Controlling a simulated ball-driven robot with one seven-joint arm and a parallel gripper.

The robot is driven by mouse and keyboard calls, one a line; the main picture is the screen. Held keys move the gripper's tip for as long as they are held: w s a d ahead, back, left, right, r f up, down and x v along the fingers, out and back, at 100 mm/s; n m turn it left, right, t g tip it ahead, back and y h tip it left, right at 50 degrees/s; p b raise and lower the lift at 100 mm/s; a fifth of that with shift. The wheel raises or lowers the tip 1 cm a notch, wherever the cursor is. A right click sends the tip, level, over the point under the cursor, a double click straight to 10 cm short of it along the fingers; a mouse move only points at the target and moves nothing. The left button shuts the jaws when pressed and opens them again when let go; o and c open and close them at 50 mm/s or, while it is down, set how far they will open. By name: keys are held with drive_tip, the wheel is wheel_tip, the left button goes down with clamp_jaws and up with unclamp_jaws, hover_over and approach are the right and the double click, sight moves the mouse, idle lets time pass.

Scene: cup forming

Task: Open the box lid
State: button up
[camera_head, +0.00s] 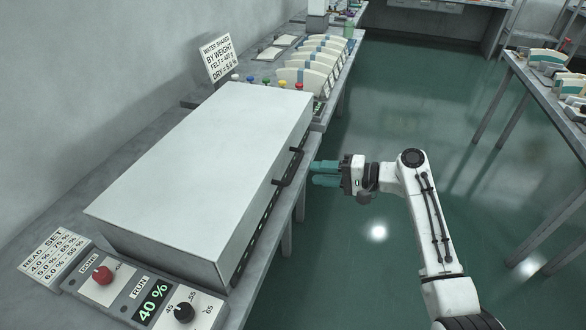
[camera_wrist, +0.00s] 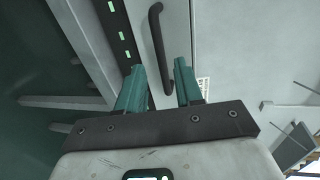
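The white box (camera_head: 215,165) lies on the long grey bench with its lid shut flat on top. A dark bar handle (camera_head: 289,167) is on its right side; the handle also shows in the wrist view (camera_wrist: 157,38). My gripper (camera_head: 313,173) is open and empty, with two teal fingers pointing at the handle from the right. In the head view a small gap shows between the fingertips and the handle. In the wrist view (camera_wrist: 160,66) the handle's lower end lies between the two fingers in the picture; its depth from them is hard to tell.
A control panel (camera_head: 128,288) with a red button, a black knob and a 40 % display stands at the box's near end. A sign (camera_head: 218,57), coloured pegs and several pale pieces stand beyond the box. Another table (camera_head: 535,85) stands at right; the floor between is clear.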

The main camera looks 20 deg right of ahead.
sight(293, 170)
drive_tip(key=x, duration=0.8)
drive_tip(key=shift+c, duration=0.5)
drive_tip(key=shift+s, duration=0.1)
clamp_jaws()
